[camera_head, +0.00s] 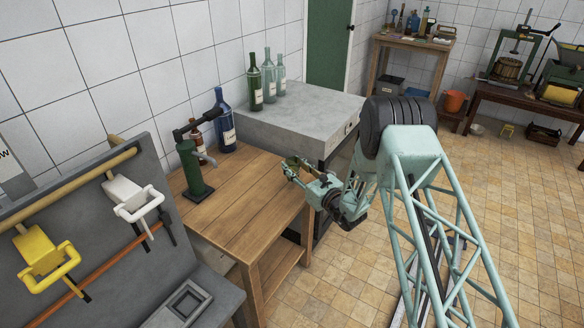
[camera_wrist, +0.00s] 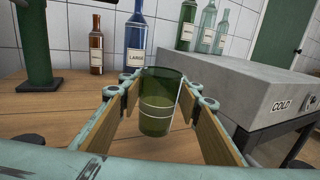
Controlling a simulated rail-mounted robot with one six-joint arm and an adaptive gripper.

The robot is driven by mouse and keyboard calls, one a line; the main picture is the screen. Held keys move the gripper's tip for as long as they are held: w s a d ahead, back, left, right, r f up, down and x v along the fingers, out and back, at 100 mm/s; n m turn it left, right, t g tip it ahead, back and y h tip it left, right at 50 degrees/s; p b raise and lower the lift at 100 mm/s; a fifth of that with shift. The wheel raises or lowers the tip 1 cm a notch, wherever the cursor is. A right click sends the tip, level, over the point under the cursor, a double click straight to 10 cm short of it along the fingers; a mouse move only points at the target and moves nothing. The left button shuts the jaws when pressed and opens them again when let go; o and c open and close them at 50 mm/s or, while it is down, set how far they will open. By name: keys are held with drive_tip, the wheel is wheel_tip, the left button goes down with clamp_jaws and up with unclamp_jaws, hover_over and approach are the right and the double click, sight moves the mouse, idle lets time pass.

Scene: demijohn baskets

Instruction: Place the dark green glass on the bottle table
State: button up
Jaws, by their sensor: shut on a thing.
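The dark green glass (camera_wrist: 158,112) stands upright between the wood-padded fingers of my gripper (camera_wrist: 160,88) in the wrist view. My gripper is shut on it. In the head view my gripper (camera_head: 300,170) is at the right edge of the wooden table (camera_head: 245,205), close to the grey block; the glass is small there and partly hidden by the fingers. The wooden table bears a large blue bottle (camera_head: 225,125) and a small brown bottle (camera_head: 197,147). They also show in the wrist view, behind the glass. I cannot tell whether the glass touches the tabletop.
A green bench corker (camera_head: 193,170) stands on the table's left part. The grey block marked COLD (camera_head: 300,118) adjoins the table and bears several green bottles (camera_head: 269,76). The tabletop's front middle is clear. A grey panel with yellow and white clamps (camera_head: 48,262) is at left.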

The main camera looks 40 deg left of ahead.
sight(296, 163)
drive_tip(key=shift+w+a+f, duration=0.2)
drive_tip(key=shift+w+a, duration=1.4)
drive_tip(key=shift+w+a+b, duration=0.1)
drive_tip(key=shift+b, duration=0.2)
drive_tip(key=shift+w+a+f, duration=0.1)
drive_tip(key=shift+w+a, duration=0.05)
drive_tip(key=shift+f+b, duration=0.4)
drive_tip(key=shift+f, duration=1.25)
drive_tip(key=shift+f, duration=0.2)
drive_tip(key=o, duration=1)
drive_tip(key=shift+r, duration=0.15)
drive_tip(key=shift+d, duration=0.2)
drive_tip(key=p+v, duration=0.1)
drive_tip(key=v, duration=1)
drive_tip(key=shift+d+p, duration=0.3)
drive_tip(key=shift+d, duration=0.05)
